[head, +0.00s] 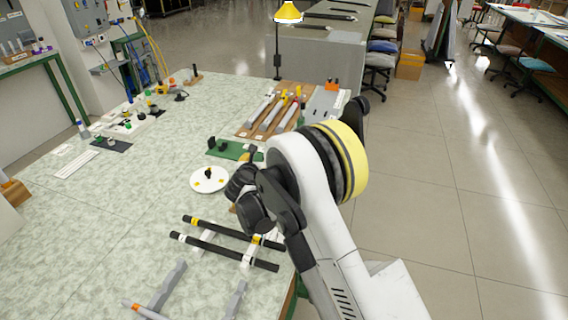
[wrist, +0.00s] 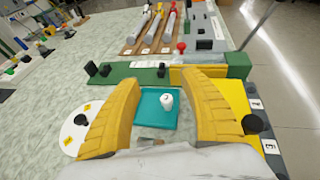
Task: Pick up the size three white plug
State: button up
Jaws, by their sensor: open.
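A small white plug (wrist: 166,104) stands on a teal square pad (wrist: 148,118) in the wrist view. No size mark on it can be read. My gripper (wrist: 155,80) is open, with its two yellow fingers spread to the left and right of the plug, and nothing is held. The plug appears between the fingers, apart from both. In the head view my gripper (head: 246,160) is over the right part of the table, and my arm hides the plug and pad.
A green fixture (wrist: 125,72) with black knobs lies just beyond the pad. A white disc (wrist: 75,132) is at left, and a yellow block with a black knob (wrist: 253,124) at right. Wooden trays with rods (head: 268,115) lie farther back. Black rods (head: 225,252) rest on supports in front.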

notch_tip(320, 180, down, 9)
jog(key=b, duration=0.2)
jog(key=shift+s+r+b, duration=0.1)
jog(key=shift+b, duration=0.3)
jog(key=shift+w+d+f+b, duration=0.1)
jog(key=shift+w+f+b, duration=0.2)
jog(key=shift+w+f, duration=0.45)
jog(key=b+x, duration=0.1)
jog(key=x, duration=0.2)
jog(key=b+x, duration=0.1)
jog(key=x, duration=0.1)
jog(key=shift+w+d, duration=0.1)
jog(key=shift+w, duration=0.35)
jog(key=shift+r, duration=0.1)
jog(key=shift+c, duration=0.2)
jog(key=c, duration=0.9)
